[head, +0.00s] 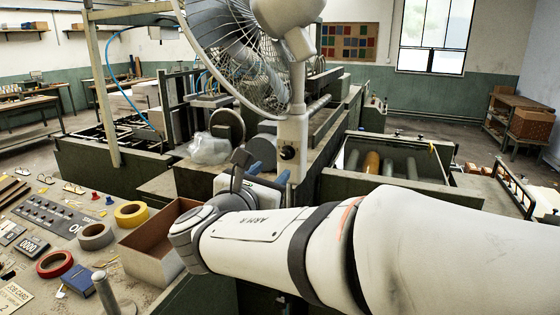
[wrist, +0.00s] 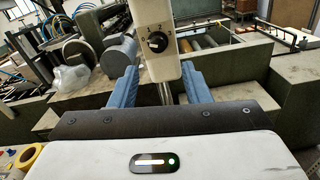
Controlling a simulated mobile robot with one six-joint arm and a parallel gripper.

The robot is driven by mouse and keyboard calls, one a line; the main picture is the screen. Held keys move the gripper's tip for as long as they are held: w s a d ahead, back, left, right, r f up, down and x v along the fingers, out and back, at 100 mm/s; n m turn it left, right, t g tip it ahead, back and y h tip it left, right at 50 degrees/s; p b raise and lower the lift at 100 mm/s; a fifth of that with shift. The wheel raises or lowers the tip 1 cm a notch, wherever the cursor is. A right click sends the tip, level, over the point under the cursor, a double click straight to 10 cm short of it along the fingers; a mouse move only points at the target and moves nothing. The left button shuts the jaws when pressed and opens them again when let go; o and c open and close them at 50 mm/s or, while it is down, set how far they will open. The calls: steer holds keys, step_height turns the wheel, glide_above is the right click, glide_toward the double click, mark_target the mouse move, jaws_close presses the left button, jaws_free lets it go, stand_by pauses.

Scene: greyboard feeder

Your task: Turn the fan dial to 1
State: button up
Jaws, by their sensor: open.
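The white fan (head: 240,55) stands with its wire cage tilted at the top. The dial's exact setting is too small to tell. My gripper (head: 273,162) is open, with its blue fingers near the fan post, below the dial. In the wrist view, the fingers of my gripper (wrist: 158,72) stand apart, left and right of the post (wrist: 165,92). Nothing is held, and the dial is apart from the fingers.
A workbench at the left holds an open cardboard box (head: 155,245), tape rolls (head: 131,213) and a control panel (head: 48,215). Green-grey machinery with rollers (head: 400,165) stands behind and right of the fan. A crumpled clear plastic bag (head: 209,148) lies left of the post.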

mark_target(285, 156)
steer(key=p+x, duration=0.1)
steer(key=x, duration=0.6)
steer(key=shift+w+r+p, duration=0.1)
steer(key=shift+w+p, duration=0.3)
jaws_close()
